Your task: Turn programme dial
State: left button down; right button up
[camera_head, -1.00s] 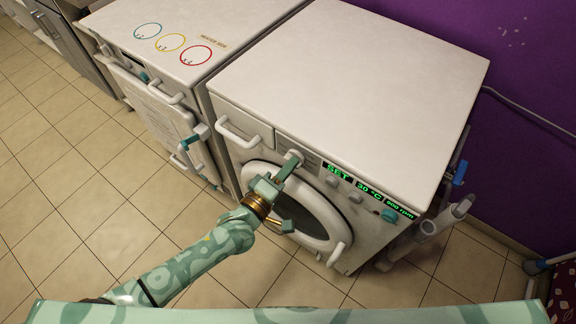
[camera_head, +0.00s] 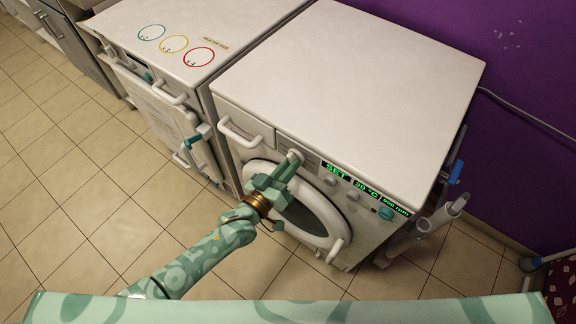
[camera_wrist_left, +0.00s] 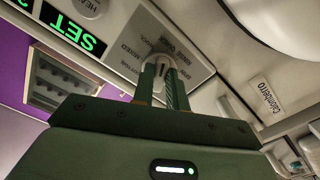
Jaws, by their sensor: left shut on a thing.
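The programme dial (camera_head: 296,154) is a white round knob on the front panel of the white washing machine (camera_head: 350,70), left of the green SET display (camera_head: 337,171). My left gripper (camera_head: 292,161) reaches up to it from below left and is shut on it. In the left wrist view the two green fingers (camera_wrist_left: 166,84) lie on either side of the dial (camera_wrist_left: 159,60). Printed programme labels such as MIXED surround it, seen upside down. The fingers hide part of the dial, and its exact setting cannot be read. My right gripper is out of view.
Smaller knobs (camera_head: 331,181), 30 °C and 800 rpm displays and a teal button (camera_head: 386,213) lie right of the dial. The drawer handle (camera_head: 240,133) is to its left, the round door (camera_head: 308,212) below. A second white appliance (camera_head: 165,45) stands at left.

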pick_arm(q)
jog(key=shift+f+m, duration=0.1)
jog(key=shift+m, duration=0.5)
jog(key=c, duration=1.4)
grip_release()
jog(key=shift+s, duration=0.1)
jog(key=p+v, duration=0.3)
jog(key=v, duration=1.3)
jog(key=shift+a, duration=0.1)
